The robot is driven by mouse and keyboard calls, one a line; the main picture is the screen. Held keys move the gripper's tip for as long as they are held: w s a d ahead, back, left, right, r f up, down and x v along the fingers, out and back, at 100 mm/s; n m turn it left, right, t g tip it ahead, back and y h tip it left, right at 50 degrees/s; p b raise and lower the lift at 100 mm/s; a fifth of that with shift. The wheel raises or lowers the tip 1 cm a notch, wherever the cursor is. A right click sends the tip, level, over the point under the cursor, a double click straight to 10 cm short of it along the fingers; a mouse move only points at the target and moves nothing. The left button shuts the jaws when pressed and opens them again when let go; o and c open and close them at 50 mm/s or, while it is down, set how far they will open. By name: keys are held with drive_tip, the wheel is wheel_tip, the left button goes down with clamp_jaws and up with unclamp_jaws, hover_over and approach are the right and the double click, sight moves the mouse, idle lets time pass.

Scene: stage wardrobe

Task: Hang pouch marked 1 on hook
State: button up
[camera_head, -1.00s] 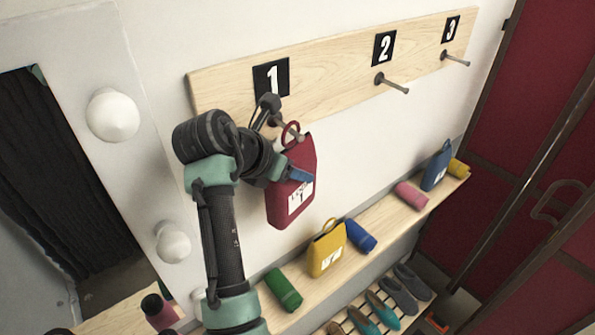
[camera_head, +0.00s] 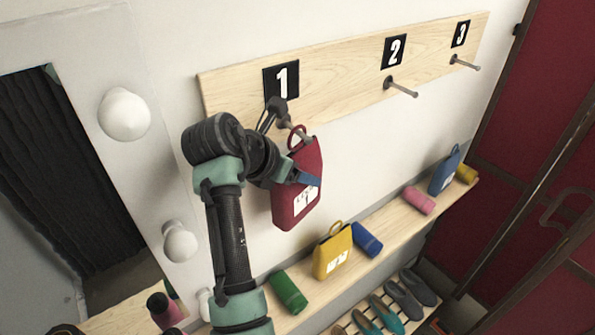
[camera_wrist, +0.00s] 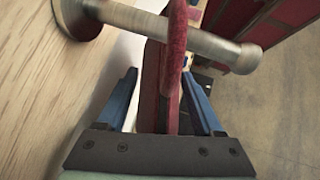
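The red pouch marked 1 (camera_head: 297,190) is at the hook under sign 1 (camera_head: 298,135), its handle loop (camera_head: 293,131) at the metal peg. In the wrist view the red handle (camera_wrist: 174,75) crosses the peg (camera_wrist: 215,45), and the peg appears to run through the loop. My gripper (camera_head: 308,179) is at the upper part of the pouch. In the wrist view its blue fingers (camera_wrist: 160,85) stand on either side of the red pouch, with gaps showing beside it, so it looks open. The pouch hangs nearly upright. The far side of the loop is partly hidden.
Hooks 2 (camera_head: 402,88) and 3 (camera_head: 467,64) are empty on the wooden board (camera_head: 340,76). Shoes lie lower. A mirror frame with bulbs (camera_head: 125,114) is at left.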

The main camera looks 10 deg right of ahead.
drive_tip(key=shift+o, duration=1.4)
